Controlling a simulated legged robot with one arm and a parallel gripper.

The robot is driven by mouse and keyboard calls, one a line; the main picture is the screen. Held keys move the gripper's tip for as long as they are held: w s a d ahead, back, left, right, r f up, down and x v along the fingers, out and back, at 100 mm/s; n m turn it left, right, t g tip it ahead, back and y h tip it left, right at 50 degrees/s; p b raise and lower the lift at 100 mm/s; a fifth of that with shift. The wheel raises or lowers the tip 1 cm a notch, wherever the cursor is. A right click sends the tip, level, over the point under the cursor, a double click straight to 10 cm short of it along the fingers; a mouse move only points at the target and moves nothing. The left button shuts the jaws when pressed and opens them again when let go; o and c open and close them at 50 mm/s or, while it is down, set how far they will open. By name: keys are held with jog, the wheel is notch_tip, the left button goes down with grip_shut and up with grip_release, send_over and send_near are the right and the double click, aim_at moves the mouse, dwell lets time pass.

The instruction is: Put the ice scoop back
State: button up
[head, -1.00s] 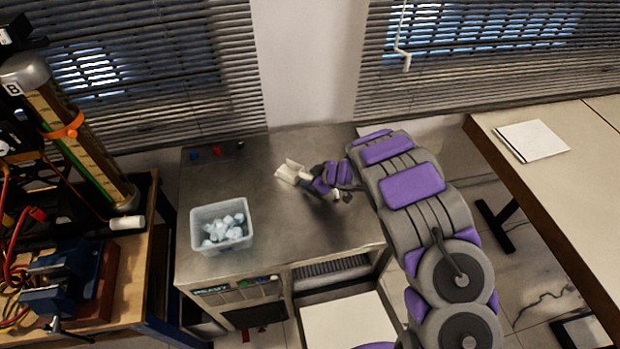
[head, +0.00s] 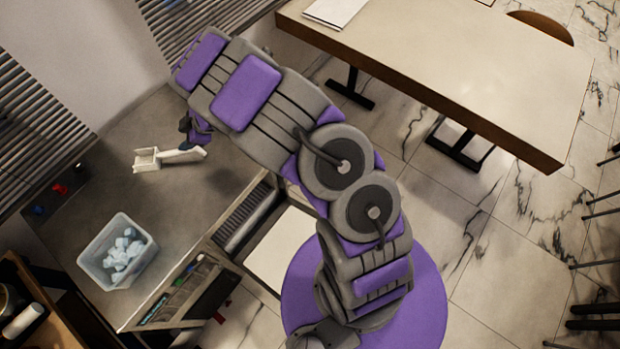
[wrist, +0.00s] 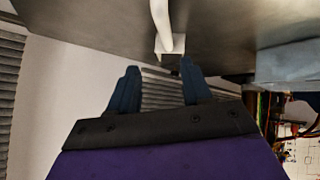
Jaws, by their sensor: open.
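The white ice scoop (head: 147,159) lies on the grey metal counter (head: 195,185), its handle pointing right toward my gripper (head: 197,130). In the wrist view the scoop (wrist: 160,18) shows at the top middle, beyond the fingertips. My gripper (wrist: 158,72) is open, its two dark blue fingers spread with nothing between them. It looks apart from the scoop. In the head view the fingers are small and partly hidden by my arm. A clear bin of ice (head: 117,252) stands on the counter in front of the scoop; its side also shows at the right of the wrist view (wrist: 288,64).
The wall and window blinds (head: 40,130) stand close behind the counter. Small coloured knobs (head: 60,189) sit at its back left. A wooden bench (head: 28,300) is at lower left. A beige table (head: 440,70) stands at right, with open tiled floor between.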

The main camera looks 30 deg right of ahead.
jog(key=w+d+r+m+t+h, duration=0.2)
jog(key=d+r+h, duration=0.1)
jog(key=d+r, duration=0.4)
jog(key=w+d+r+m+t+h, duration=0.25)
jog(key=d+r+h, duration=0.2)
jog(key=d, duration=0.45)
jog(key=s+d+r+m+g+h, duration=0.3)
jog(key=s+d+r+m+h, duration=0.3)
jog(key=s+d+r, duration=0.65)
jog(key=s+a+m+g+y, duration=0.1)
jog(key=s+a+g+y, duration=0.1)
jog(key=s, duration=0.9)
jog(key=s+a+m+g+y, duration=0.1)
jog(key=s+a+m+g, duration=0.1)
jog(key=s, duration=1)
jog(key=s+a+m+g+y, duration=0.1)
jog(key=s+a+g+y, duration=0.1)
jog(key=s, duration=1)
jog(key=shift+s+a+f+g+y, duration=0.2)
jog(key=shift+a+g+y, duration=0.25)
jog(key=shift+g, duration=0.7)
jog(key=shift+w+m, duration=0.1)
jog(key=shift+m, duration=0.15)
